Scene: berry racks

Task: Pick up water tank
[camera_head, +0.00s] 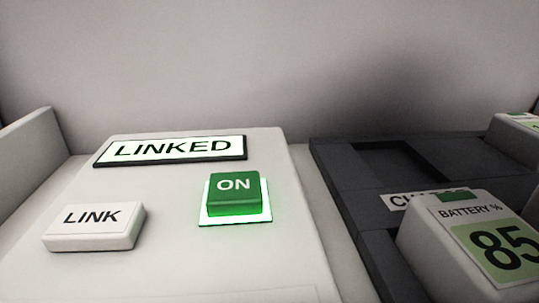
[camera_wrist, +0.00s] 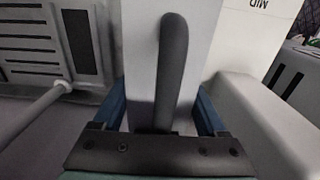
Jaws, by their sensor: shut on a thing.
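In the wrist view, a pale upright body with a long dark handle (camera_wrist: 171,65) stands between my blue fingers; it appears to be the water tank (camera_wrist: 143,60). My gripper (camera_wrist: 160,112) is shut on it, with one finger on each side of it. The dark gripper bar hides the lower part of the tank. Neither the tank nor my gripper shows in the head view.
The head view shows a panel with a LINKED sign (camera_head: 170,150), a LINK button (camera_head: 93,226) and a green ON button (camera_head: 234,192). A battery marked 85 (camera_head: 445,255) sits in a dark charger (camera_head: 345,185).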

